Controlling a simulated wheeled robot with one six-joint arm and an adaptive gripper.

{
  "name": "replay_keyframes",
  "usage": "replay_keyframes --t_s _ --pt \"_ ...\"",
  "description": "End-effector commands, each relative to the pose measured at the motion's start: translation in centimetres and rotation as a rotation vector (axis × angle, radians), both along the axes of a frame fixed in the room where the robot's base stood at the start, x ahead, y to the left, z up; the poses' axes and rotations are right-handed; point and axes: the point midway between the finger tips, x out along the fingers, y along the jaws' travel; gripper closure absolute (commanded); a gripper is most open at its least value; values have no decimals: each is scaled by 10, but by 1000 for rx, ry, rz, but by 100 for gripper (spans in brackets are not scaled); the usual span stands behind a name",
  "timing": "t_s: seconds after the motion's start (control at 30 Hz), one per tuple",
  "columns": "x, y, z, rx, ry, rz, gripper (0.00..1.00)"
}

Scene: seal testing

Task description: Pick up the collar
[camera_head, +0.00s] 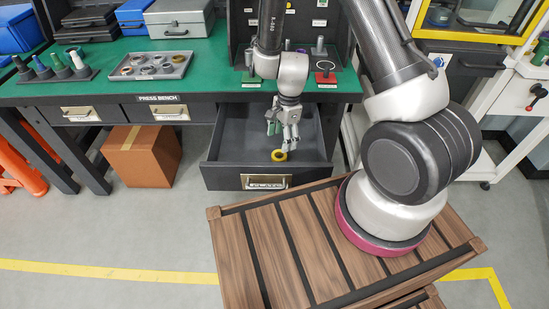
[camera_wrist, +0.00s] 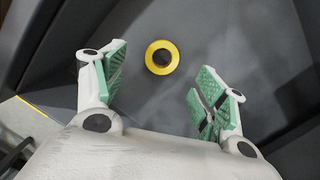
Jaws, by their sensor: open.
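A yellow ring-shaped collar (camera_head: 279,155) with a dark centre lies in the open grey drawer (camera_head: 222,177) under the bench. In the wrist view the collar (camera_wrist: 161,58) shows whole on the dark drawer floor, ahead of the fingers and between their lines. My gripper (camera_head: 283,138) hangs over the drawer, pointing down, close to the collar in the head view. In the wrist view my gripper (camera_wrist: 158,90) has its two green-padded fingers wide apart with nothing between them. The exact height of the fingers above the collar is hard to tell.
The drawer walls stand around the collar. The green-topped press bench (camera_head: 130,92) is above and behind, with a grey tray (camera_head: 180,67) of rings and a rack (camera_head: 55,76) of plugs. A cardboard box (camera_head: 143,156) stands on the floor to the left.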

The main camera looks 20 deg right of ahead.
Motion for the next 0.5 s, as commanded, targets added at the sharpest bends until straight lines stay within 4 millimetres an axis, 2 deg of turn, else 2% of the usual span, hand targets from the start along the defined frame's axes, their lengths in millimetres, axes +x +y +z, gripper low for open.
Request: replay_keyframes --t_s 0.17,0.5 --pt "8 -2 -1 -12 -22 -109 29" --pt "5 2 -35 -14 -16 -135 29"
